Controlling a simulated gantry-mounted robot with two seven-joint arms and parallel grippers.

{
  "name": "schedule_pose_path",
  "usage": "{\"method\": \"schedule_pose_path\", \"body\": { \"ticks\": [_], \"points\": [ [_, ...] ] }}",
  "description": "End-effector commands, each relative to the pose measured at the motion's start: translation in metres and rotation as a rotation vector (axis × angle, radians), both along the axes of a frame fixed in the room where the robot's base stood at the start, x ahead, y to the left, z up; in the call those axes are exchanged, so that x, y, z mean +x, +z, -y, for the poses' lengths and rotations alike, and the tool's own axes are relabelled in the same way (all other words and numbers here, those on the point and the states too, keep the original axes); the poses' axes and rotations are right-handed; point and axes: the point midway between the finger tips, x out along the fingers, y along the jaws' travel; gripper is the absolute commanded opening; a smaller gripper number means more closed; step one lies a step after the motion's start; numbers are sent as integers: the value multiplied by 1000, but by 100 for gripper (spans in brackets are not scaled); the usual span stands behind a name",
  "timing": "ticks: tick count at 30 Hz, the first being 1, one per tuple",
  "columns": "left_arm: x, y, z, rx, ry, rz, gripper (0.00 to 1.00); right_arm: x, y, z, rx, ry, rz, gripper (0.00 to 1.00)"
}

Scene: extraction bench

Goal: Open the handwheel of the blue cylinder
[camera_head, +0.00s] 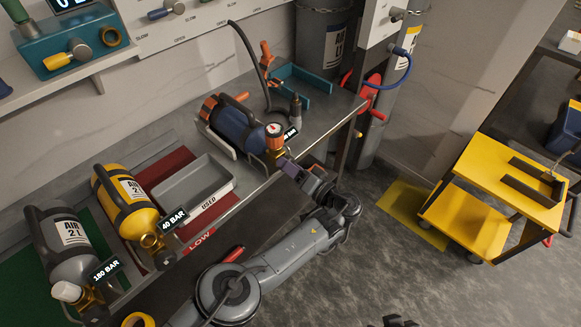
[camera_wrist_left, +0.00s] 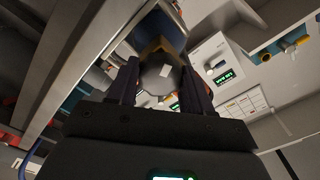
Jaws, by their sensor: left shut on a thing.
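The blue cylinder (camera_head: 237,125) lies on the bench in the head view, with orange parts at its far end and a black handle over it. Its brass valve (camera_head: 276,144) and round gauge (camera_head: 274,129) face the bench's front edge. My left gripper (camera_head: 285,164) is at the valve end. In the head view the gripper hides the handwheel.
A yellow cylinder (camera_head: 127,205) and a grey cylinder (camera_head: 63,249) lie to the left. A grey tray (camera_head: 193,188) sits between yellow and blue cylinders. A black hose (camera_head: 245,50) rises behind the blue cylinder. A yellow cart (camera_head: 465,210) stands right, with open floor before it.

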Motion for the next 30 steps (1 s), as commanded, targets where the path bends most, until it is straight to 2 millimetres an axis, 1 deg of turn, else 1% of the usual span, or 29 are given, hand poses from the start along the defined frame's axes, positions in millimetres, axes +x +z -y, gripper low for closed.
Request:
{"method": "schedule_pose_path", "body": {
  "ticks": [14,30],
  "points": [
    [0,-3,1,-318,0,322,20,0,-14,-1,2,-1,0,43],
    [1,-4,1,-678,-1,686,20,0,-45,2,-8,5,0,43]
  ]
}}
